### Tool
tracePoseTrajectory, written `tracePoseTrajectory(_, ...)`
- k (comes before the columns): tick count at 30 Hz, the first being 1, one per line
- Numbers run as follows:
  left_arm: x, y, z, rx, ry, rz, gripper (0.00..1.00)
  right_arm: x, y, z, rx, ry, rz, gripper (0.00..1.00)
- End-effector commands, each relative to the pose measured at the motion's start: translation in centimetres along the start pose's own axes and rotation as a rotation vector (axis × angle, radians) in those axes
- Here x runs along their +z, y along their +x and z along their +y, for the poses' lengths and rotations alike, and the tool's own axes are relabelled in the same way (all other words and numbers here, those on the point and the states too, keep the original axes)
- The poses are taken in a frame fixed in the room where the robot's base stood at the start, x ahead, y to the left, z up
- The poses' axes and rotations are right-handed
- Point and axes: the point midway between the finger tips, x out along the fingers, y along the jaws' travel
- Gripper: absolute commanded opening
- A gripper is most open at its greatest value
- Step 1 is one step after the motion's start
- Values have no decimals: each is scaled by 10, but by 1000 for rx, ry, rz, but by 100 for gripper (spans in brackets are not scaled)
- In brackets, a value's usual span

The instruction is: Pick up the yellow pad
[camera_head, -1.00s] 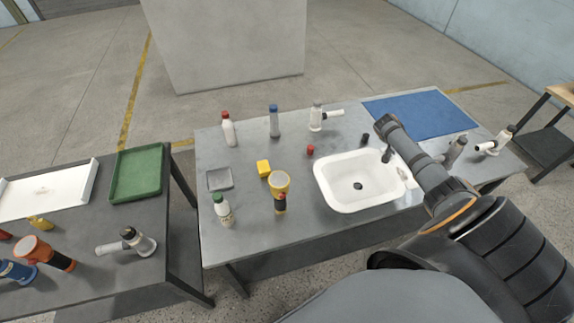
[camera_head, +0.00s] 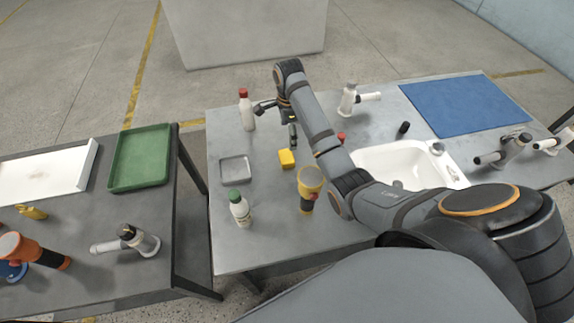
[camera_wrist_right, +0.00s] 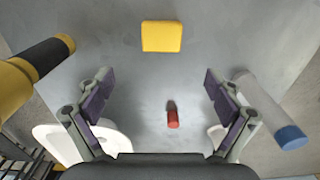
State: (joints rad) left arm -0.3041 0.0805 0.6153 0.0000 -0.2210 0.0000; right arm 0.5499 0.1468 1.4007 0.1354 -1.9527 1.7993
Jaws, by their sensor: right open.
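The yellow pad (camera_head: 287,159) lies flat on the grey table, left of the sink and just behind the yellow-headed flashlight. In the right wrist view, the pad (camera_wrist_right: 162,36) sits at the top centre, beyond the fingertips and untouched. My right gripper (camera_head: 279,121) is above the table, behind the pad and near the red-capped bottle. In its wrist view, the right gripper (camera_wrist_right: 158,88) is open, with its purple-padded fingers wide apart and nothing held. My left gripper is not in view.
A red piece (camera_wrist_right: 173,117) lies between the fingers' outlines on the table. A blue-capped bottle (camera_wrist_right: 270,110) is beside the right finger, and a yellow-black flashlight (camera_wrist_right: 35,75) is on the left. A grey tray (camera_head: 235,170) and green-capped bottle (camera_head: 240,209) stand left of the pad.

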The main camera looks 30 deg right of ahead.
Motion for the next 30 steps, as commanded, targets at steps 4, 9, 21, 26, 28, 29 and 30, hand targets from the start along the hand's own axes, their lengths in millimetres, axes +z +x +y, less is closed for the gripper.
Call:
tracePoseTrajectory(4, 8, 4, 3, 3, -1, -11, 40, 0, 5, 0, -1, -1, 0, 92)
tracePoseTrajectory(9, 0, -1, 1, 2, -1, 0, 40, 0, 26, 1, 4, -1, 1, 92)
tracePoseTrajectory(21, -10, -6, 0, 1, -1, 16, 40, 0, 61, 0, 1, -2, 0, 92)
tracePoseTrajectory(26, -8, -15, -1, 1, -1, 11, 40, 3, 88, 2, 4, -2, 0, 92)
tracePoseTrajectory(28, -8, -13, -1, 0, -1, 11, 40, 2, 100, 2, 3, -1, 1, 92)
tracePoseTrajectory(29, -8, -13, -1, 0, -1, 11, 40, 2, 103, 2, 3, -1, 1, 92)
tracePoseTrajectory(30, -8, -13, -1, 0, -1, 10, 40, 2, 106, 1, 1, -1, 1, 92)
